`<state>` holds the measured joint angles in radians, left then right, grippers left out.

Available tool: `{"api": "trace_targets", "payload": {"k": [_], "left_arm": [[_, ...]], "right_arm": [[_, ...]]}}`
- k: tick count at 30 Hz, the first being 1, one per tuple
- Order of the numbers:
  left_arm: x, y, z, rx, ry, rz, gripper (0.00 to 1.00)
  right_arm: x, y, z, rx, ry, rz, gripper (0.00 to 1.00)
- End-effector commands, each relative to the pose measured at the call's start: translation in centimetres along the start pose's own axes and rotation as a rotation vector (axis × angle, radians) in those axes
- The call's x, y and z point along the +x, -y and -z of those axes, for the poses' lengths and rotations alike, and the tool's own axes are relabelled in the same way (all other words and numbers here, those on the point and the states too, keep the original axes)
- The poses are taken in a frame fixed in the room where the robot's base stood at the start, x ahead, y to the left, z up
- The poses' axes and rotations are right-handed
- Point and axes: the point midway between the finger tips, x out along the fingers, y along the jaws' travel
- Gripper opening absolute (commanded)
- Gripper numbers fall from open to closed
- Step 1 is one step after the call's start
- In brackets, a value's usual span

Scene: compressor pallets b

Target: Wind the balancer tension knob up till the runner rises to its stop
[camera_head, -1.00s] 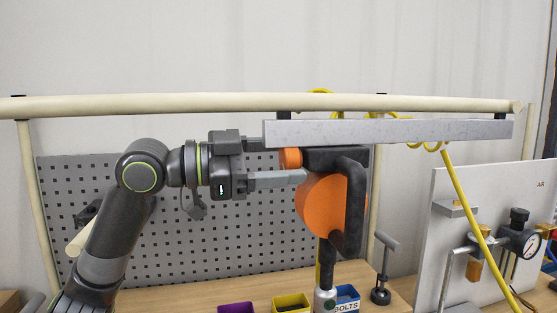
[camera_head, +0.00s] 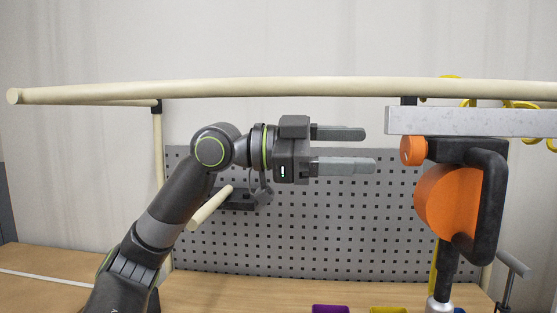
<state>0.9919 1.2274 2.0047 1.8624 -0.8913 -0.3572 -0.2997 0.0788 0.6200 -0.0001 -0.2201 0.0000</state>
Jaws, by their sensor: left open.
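The balancer has an orange drum (camera_head: 446,200) in a black frame with a black handle (camera_head: 490,205) on its right. The orange tension knob (camera_head: 412,151) sticks out at its upper left, just under the grey metal rail (camera_head: 470,122). My left gripper (camera_head: 355,149) points right at about the knob's height. It is open and empty, with a clear gap between its fingertips and the knob. A dark tool with a silver collar (camera_head: 438,304) hangs below the drum and is cut off by the lower edge. My right gripper is not in view.
A pale tube frame (camera_head: 280,89) runs across the top. A grey perforated board (camera_head: 330,240) stands behind, with a pale handle on a black holder (camera_head: 210,208). Purple (camera_head: 331,309) and yellow (camera_head: 388,310) bins sit on the wooden bench (camera_head: 240,291). A grey-topped stand (camera_head: 512,265) is at right.

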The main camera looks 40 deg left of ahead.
Motion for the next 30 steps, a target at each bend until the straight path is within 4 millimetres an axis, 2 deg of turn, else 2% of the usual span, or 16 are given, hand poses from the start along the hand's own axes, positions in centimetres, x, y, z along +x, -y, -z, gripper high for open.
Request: {"api": "trace_targets", "payload": {"k": [1,18,24,30], "left_arm": [[-0.6,-0.1,-0.4,0.0,0.005,0.004,0.64],[-7.7,-0.2,-0.5,0.0,0.001,0.006,0.64],[-9.4,-0.1,-0.2,-0.001,0.001,0.005,0.64],[-10.0,0.0,0.0,0.0,0.0,0.002,0.64]], "right_arm": [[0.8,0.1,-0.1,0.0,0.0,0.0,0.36],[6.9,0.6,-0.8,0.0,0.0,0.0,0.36],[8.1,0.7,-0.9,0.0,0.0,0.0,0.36],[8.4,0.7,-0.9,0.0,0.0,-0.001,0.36]]}}
